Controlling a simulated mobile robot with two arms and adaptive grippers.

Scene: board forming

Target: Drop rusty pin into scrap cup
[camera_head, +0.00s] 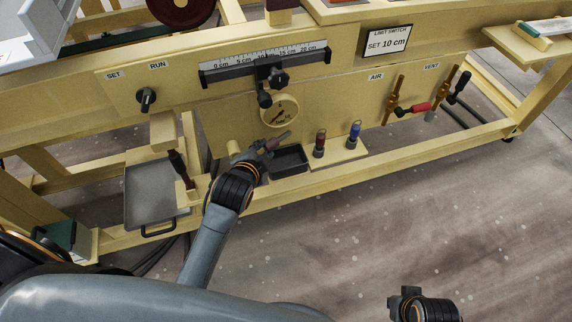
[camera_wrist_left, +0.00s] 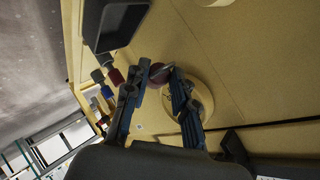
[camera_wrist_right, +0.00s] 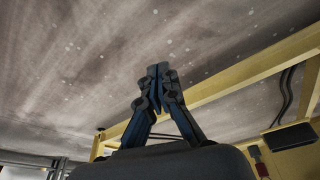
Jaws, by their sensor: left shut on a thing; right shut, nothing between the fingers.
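My left gripper (camera_head: 268,148) is shut on the rusty pin (camera_head: 281,139), a reddish-brown piece that sticks out up and to the right of the fingers. In the left wrist view the pin (camera_wrist_left: 157,73) lies crosswise between the fingertips (camera_wrist_left: 159,76), its grey end pointing right. A dark open box, apparently the scrap cup (camera_head: 290,169), is just right of and below the gripper; it also shows in the left wrist view (camera_wrist_left: 108,37), apart from the pin. My right gripper (camera_wrist_right: 158,78) is shut and empty, over the floor away from the bench.
A brown-red pin (camera_head: 319,144) and a blue pin (camera_head: 354,134) stand on a small ledge right of the cup. A round dial (camera_head: 280,111) is above the gripper. A grey tray (camera_head: 151,207) is at left. Valve handles (camera_head: 413,109) project from the panel at right.

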